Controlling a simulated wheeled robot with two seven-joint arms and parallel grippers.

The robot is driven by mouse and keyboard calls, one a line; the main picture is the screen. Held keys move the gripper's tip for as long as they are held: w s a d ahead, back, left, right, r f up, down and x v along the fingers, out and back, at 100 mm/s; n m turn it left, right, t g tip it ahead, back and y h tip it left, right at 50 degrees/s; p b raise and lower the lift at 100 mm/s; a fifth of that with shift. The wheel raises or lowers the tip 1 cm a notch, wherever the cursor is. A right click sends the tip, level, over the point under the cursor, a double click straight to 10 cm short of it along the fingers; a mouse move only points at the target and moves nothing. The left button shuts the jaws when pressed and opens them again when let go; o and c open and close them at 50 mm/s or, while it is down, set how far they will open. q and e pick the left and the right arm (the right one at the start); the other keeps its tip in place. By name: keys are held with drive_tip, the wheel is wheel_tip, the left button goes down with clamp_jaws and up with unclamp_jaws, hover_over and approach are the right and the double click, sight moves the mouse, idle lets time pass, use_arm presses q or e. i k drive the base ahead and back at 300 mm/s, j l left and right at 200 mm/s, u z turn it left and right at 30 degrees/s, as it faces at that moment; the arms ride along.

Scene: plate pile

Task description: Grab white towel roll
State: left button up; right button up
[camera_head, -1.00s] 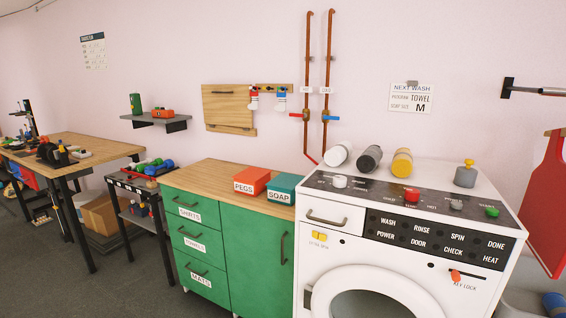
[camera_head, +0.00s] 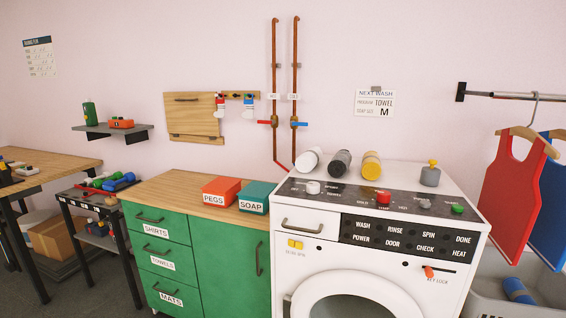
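A white roll (camera_head: 309,159) lies on its side on top of the white washing machine (camera_head: 415,172), at the back left. It is the leftmost of three rolls there. Neither of my grippers shows in the head view.
A green cabinet (camera_head: 190,240) with a wooden top stands left of the machine, holding a red PEGS box (camera_head: 221,190) and a teal SOAP box (camera_head: 257,197). Knobs line the machine's sloped panel. A grey canister (camera_head: 430,176) stands back right. Red (camera_head: 513,192) and blue shirts hang right.

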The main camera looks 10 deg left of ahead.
sight(305, 163)
drive_tip(key=i+j+z, duration=0.45)
drive_tip(key=j, duration=0.25)
drive_tip(key=i+j+z, duration=0.2)
drive_tip(key=j, duration=0.2)
